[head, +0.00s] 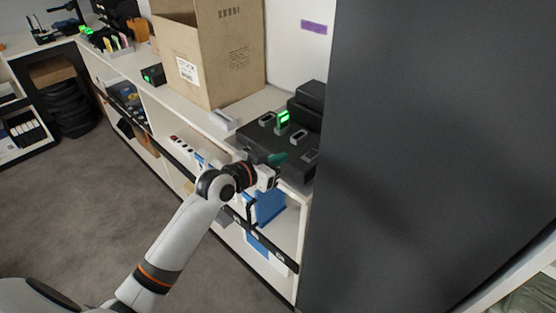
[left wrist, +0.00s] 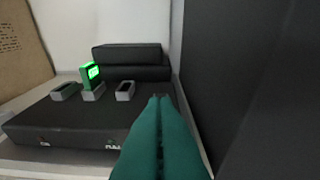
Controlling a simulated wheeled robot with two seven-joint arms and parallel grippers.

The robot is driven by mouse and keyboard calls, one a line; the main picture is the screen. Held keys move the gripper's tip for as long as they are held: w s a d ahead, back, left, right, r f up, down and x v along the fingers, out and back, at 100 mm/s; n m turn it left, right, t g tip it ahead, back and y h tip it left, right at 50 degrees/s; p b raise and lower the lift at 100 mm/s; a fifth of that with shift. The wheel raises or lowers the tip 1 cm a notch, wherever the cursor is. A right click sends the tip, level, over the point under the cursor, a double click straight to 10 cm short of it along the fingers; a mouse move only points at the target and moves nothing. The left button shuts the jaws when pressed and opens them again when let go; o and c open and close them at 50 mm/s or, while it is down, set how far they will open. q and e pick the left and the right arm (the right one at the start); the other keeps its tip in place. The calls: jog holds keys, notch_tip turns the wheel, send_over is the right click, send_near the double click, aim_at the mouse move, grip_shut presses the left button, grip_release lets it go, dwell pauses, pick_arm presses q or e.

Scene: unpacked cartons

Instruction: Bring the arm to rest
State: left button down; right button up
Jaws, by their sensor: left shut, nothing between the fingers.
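My left arm reaches in from the bottom left of the head view to the right end of the white shelf unit. My left gripper (head: 280,158) has green fingers and is just above the front edge of a black box-like station (head: 254,139). In the left wrist view the gripper (left wrist: 159,98) is shut with nothing between its fingers. The black station (left wrist: 75,118) is ahead and to the left of the fingertips. My right gripper is in neither view.
A device with a lit green screen (head: 283,119) stands in one of several grey holders on the station. A large cardboard carton (head: 208,55) stands on the shelf top. A tall dark panel (head: 420,150) rises close on the right. Grey floor (head: 90,200) is open at left.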

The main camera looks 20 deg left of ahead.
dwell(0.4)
pick_arm(q)
jog(key=s+a+f+n+g+y, duration=0.15)
jog(key=s+f, duration=0.25)
jog(key=f, duration=0.8)
jog(key=s+a+f+g+y, duration=0.1)
jog(key=s+f+g, duration=0.25)
jog(key=f, duration=0.85)
jog(key=s+a+f+n+g+y, duration=0.15)
jog(key=s+f, duration=0.35)
jog(key=f, duration=0.7)
jog(key=s+d+f+g, duration=0.1)
jog(key=s+f+g, duration=0.2)
jog(key=s+f, duration=1.05)
jog(key=s+d+f+g, duration=0.1)
jog(key=s+f, duration=0.1)
jog(key=s, duration=0.6)
jog(key=s+d+f+m+g, duration=0.1)
jog(key=s+f, duration=0.2)
jog(key=s, duration=0.5)
jog(key=s+d+f+g+y, duration=0.1)
jog(key=s+f, duration=0.1)
jog(key=s, duration=0.6)
jog(key=shift+s+f+g, duration=0.25)
jog(key=shift+f+g, duration=0.05)
jog(key=shift+g, duration=0.05)
